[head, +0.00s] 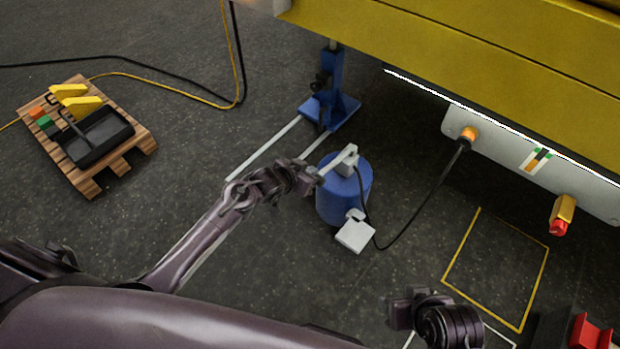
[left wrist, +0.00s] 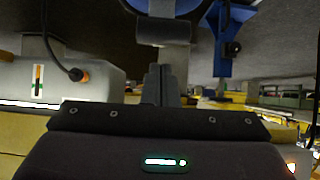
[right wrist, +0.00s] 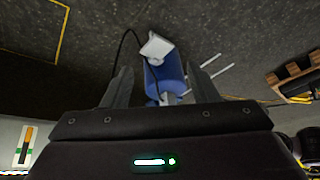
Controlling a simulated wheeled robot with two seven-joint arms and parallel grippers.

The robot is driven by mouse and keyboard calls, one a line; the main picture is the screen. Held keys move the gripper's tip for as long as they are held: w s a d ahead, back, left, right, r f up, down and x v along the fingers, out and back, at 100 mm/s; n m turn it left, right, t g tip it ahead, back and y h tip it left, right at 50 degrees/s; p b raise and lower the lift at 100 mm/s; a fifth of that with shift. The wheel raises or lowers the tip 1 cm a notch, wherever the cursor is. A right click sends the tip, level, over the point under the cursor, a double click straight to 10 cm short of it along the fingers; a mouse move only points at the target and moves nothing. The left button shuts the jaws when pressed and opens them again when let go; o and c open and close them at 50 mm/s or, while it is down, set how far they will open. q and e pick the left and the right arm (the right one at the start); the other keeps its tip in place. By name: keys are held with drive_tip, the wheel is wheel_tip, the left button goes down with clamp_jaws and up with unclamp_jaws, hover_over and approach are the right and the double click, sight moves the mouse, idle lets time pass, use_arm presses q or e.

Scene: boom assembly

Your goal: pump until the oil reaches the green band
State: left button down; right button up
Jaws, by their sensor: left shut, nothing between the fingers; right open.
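The blue hand pump (head: 343,195) stands on the floor with a pale lever (head: 338,161) on top. My left gripper (head: 312,172) is shut and empty at the lever's outer end. In the left wrist view its closed fingers (left wrist: 160,84) point at the grey bar of the lever (left wrist: 163,31); I cannot tell whether they touch. The oil gauge (head: 537,160) on the grey panel shows orange in its lower part, dark above, with green marks near the top. The orange seems to end below the green. My right gripper (right wrist: 161,80) is open and empty, away from the pump.
A black hose (head: 440,182) runs from the pump to an orange fitting on the panel (head: 468,133). A blue stand (head: 330,95) is behind the pump. A wooden pallet (head: 90,185) with a black tray lies left. A yellow floor outline (head: 482,318) and red-tipped valve (head: 562,215) are right.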

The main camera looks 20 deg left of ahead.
use_arm(q)
wheel_tip(320, 180, down, 2)
drive_tip(key=shift+w, duration=0.15)
use_arm(e)
drive_tip(key=shift+w+a+t, duration=0.1)
drive_tip(key=shift+a+t, duration=0.2)
drive_tip(key=shift+a, duration=0.3)
use_arm(q)
drive_tip(key=shift+f+b, duration=0.15)
drive_tip(key=shift+b, duration=0.25)
use_arm(e)
drive_tip(key=shift+f, duration=0.15)
